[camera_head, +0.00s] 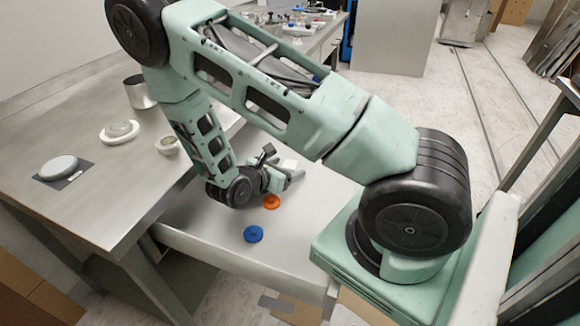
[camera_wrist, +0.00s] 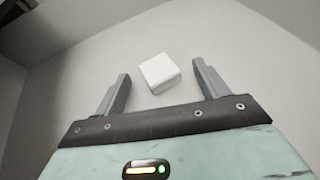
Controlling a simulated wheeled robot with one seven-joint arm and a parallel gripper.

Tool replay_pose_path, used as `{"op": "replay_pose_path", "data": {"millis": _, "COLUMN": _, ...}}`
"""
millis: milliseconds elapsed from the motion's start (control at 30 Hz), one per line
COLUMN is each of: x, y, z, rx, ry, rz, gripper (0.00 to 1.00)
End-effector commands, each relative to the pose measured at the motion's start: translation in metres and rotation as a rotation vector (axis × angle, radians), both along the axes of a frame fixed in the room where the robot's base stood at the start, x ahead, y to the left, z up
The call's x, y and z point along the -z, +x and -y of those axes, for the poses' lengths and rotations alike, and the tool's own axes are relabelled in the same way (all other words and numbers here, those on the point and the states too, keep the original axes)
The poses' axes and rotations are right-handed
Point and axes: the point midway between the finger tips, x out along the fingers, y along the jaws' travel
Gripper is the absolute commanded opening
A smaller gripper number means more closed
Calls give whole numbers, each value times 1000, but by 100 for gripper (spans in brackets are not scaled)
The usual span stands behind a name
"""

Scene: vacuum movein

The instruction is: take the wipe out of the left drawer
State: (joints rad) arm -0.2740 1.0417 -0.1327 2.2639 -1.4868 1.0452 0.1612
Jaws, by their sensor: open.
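The wipe, a small white block (camera_wrist: 160,73), lies between the two spread fingertips of my gripper (camera_wrist: 161,80) in the wrist view. I see gaps on both sides of it, so the fingers do not appear to touch it. In the head view my gripper (camera_head: 293,177) is low over the pale drawer (camera_head: 310,215), and the wipe (camera_head: 289,164) shows just behind it. The wrist view shows the drawer's pale floor (camera_wrist: 220,40) and a grey wall at the left. My gripper is open and empty.
An orange disc (camera_head: 271,202) and a blue disc (camera_head: 253,234) lie in the drawer, nearer than my gripper. A metal table (camera_head: 90,205) at the left holds a metal cup (camera_head: 139,92), a bowl (camera_head: 167,145) and round dishes (camera_head: 120,131).

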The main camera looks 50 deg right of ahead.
Motion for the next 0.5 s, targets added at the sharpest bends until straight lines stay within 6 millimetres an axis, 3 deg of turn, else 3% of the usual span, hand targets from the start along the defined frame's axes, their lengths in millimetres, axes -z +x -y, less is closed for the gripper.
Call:
{"op": "replay_pose_path", "data": {"millis": 167, "x": 0, "y": 0, "z": 0, "rx": -1, "ry": 0, "rz": 0, "gripper": 73}}
{"op": "replay_pose_path", "data": {"millis": 400, "x": 0, "y": 0, "z": 0, "rx": -1, "ry": 1, "rz": 0, "gripper": 17}}
{"op": "replay_pose_path", "data": {"millis": 500, "x": 0, "y": 0, "z": 0, "rx": -1, "ry": 1, "rz": 0, "gripper": 16}}
